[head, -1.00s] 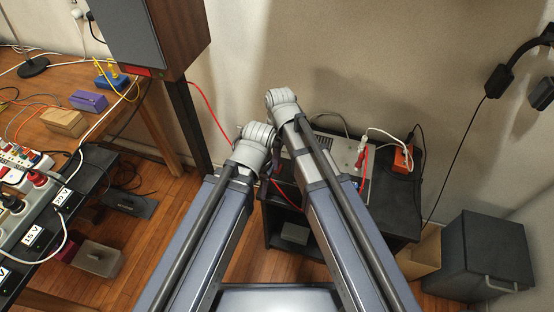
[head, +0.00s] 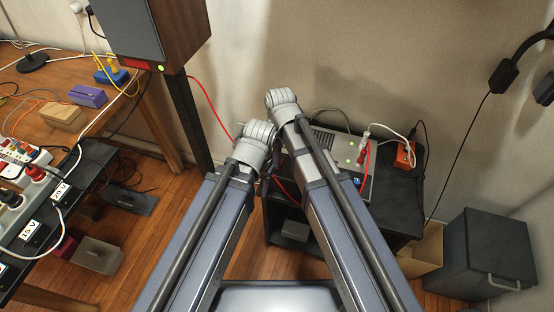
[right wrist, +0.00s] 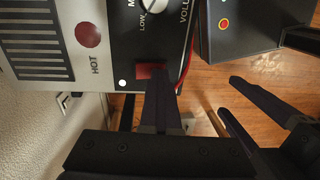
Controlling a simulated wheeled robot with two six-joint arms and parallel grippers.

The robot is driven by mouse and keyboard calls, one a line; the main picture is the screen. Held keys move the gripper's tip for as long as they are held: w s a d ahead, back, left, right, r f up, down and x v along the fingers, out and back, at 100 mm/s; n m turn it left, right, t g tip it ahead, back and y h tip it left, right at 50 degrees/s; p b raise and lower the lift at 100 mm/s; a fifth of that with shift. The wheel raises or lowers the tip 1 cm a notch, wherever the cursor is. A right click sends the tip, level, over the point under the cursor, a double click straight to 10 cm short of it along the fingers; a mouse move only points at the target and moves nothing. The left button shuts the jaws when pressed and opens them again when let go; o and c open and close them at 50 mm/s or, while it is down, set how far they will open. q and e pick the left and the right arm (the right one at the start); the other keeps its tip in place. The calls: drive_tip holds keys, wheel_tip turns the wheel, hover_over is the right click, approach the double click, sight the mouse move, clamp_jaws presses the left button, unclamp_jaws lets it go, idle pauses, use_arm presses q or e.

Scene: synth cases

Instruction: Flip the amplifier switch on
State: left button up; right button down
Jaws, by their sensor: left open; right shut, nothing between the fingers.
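The amplifier (head: 338,150) is a light grey box on a dark stand in the head view. Small green lights show on its top. In the right wrist view its front panel (right wrist: 115,25) fills the upper left, with a red switch (right wrist: 148,71), a bright white lamp and a knob. My right gripper (right wrist: 158,80) is shut and empty, its tips at the switch and partly covering it; contact cannot be judged. My left gripper (right wrist: 228,96) is open and empty, to the right in that view. Both grippers are mostly hidden by my arms in the head view.
A speaker (head: 150,30) with a green light stands on a dark post at the upper left. An orange plug box (head: 404,154) lies on the stand right of the amplifier. Cables cross here. A dark cabinet (head: 480,255) is at the right. A cluttered table stands left.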

use_arm(q)
drive_tip(key=shift+r, duration=0.15)
use_arm(e)
drive_tip(key=shift+w+d+r, duration=0.2)
drive_tip(key=shift+w+d, duration=0.05)
drive_tip(key=shift+w, duration=0.45)
use_arm(q)
drive_tip(key=shift+r+p, duration=0.15)
drive_tip(key=shift+p, duration=0.15)
use_arm(e)
drive_tip(key=shift+r, duration=0.15)
use_arm(q)
wheel_tip(320, 180, up, 14)
drive_tip(key=p, duration=1.3)
drive_tip(key=shift+d+f+p, duration=0.2)
drive_tip(key=shift+d+p, duration=0.1)
use_arm(e)
wheel_tip(320, 180, up, 14)
drive_tip(key=s, duration=0.1)
drive_tip(key=shift+s+a+f, duration=0.2)
drive_tip(key=shift+s+a, duration=0.05)
drive_tip(key=shift+s, duration=0.1)
